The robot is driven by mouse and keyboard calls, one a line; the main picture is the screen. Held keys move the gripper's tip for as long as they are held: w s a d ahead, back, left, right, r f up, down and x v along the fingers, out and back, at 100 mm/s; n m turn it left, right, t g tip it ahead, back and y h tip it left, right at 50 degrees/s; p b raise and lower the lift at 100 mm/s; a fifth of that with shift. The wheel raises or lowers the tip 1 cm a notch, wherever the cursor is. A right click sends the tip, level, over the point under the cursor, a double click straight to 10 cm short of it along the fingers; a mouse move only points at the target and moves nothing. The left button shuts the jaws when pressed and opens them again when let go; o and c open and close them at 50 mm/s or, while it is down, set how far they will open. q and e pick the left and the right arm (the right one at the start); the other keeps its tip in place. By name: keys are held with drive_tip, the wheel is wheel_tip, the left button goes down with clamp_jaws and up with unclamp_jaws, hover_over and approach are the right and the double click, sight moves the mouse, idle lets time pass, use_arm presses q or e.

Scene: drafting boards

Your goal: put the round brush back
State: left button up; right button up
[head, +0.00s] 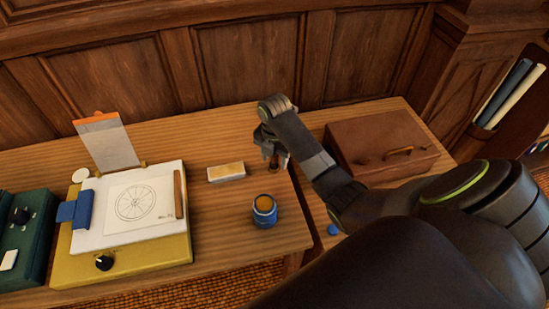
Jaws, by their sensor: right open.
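I cannot pick out the round brush for certain. A small brown upright thing (273,161) shows at the fingertips of my right gripper (275,158), too small to name. A small blue thing (333,229) is partly hidden by my right arm. My left gripper is out of view.
A yellow drafting board (150,257) holds a wheel drawing (137,203), a blue clamp (75,210) and a brown strip (179,193). A green box (22,240) is far left. A brown case (380,146) stands right. Bare wood lies around the jar.

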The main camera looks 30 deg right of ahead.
wheel_tip(320, 180, up, 5)
drive_tip(key=shift+r+b, duration=0.1)
drive_tip(key=shift+b, duration=0.2)
wheel_tip(320, 180, up, 5)
drive_tip(key=p, duration=0.5)
drive_tip(key=shift+r+p, duration=0.8)
drive_tip(key=shift+p, duration=0.2)
